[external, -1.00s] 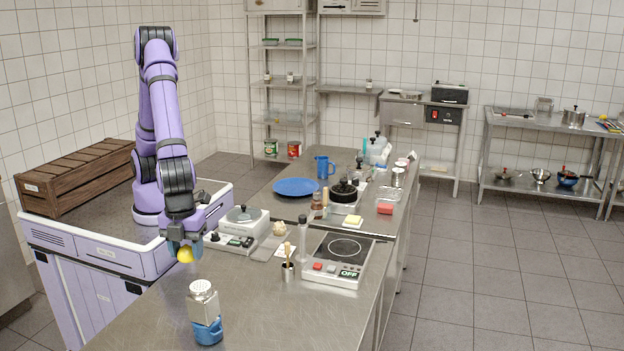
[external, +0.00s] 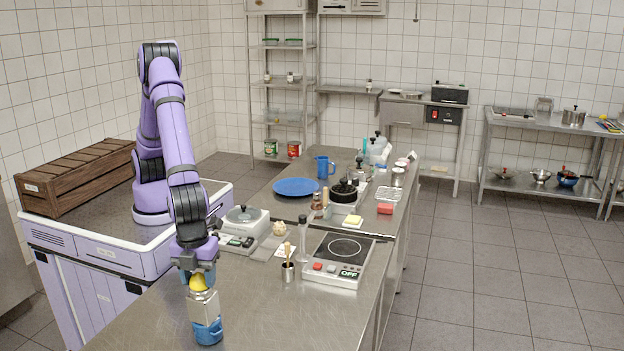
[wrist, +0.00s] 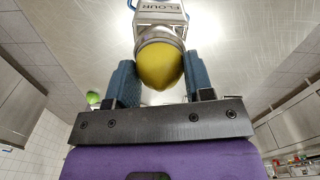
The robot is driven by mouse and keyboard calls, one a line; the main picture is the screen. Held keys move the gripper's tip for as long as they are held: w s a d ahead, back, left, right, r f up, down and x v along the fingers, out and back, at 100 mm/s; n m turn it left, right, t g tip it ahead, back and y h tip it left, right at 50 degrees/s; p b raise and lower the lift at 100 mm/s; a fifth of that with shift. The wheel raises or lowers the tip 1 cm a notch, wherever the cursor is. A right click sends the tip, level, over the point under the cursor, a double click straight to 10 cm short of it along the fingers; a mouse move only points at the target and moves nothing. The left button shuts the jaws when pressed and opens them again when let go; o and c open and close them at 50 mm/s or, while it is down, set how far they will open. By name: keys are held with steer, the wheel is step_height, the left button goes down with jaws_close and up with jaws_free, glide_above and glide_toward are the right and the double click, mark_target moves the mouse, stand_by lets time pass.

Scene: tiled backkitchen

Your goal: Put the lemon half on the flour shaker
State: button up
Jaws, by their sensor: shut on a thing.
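The yellow lemon half (external: 198,283) is between the blue fingers of my gripper (external: 197,274), which is shut on it. The wrist view also shows the lemon half (wrist: 160,66) between both fingertips (wrist: 160,80). The metal flour shaker (external: 204,307) stands upright directly below the lemon half, and its perforated top is hidden now. In the wrist view the shaker (wrist: 160,14) shows its FLOUR label, and its round rim lies right behind the lemon half. I cannot tell whether the two touch. A blue cup-like item (external: 208,332) is at the shaker's foot.
The steel counter (external: 262,320) is bare to the right of the shaker. Farther back stand a small utensil pot (external: 288,272), a hotplate (external: 338,262) and a scale-like device (external: 243,222). A wooden crate (external: 75,178) sits at left.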

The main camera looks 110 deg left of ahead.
mark_target(198, 274)
steer(key=shift+f, duration=0.1)
steer(key=o, duration=0.9)
step_height(198, 274, up, 12)
steer(key=s+a+r+n+t, duration=0.1)
steer(key=a+r+n, duration=0.1)
steer(key=a+r, duration=0.35)
steer(key=s+a+r+n, duration=0.1)
steer(key=a+r, duration=0.2)
steer(key=a, duration=0.5)
steer(key=s+a+r+n+t, duration=0.1)
steer(key=s+a+r+n, duration=0.15)
steer(key=a, duration=0.45)
steer(key=s+a+r+n+t, duration=0.1)
steer(key=s+a+r+n, duration=0.15)
steer(key=a, duration=0.35)
steer(key=s+a+f+n+t, duration=0.2)
steer(key=s+a+n, duration=0.5)
steer(key=s+a, duration=0.9)
steer(key=s, duration=0.4)
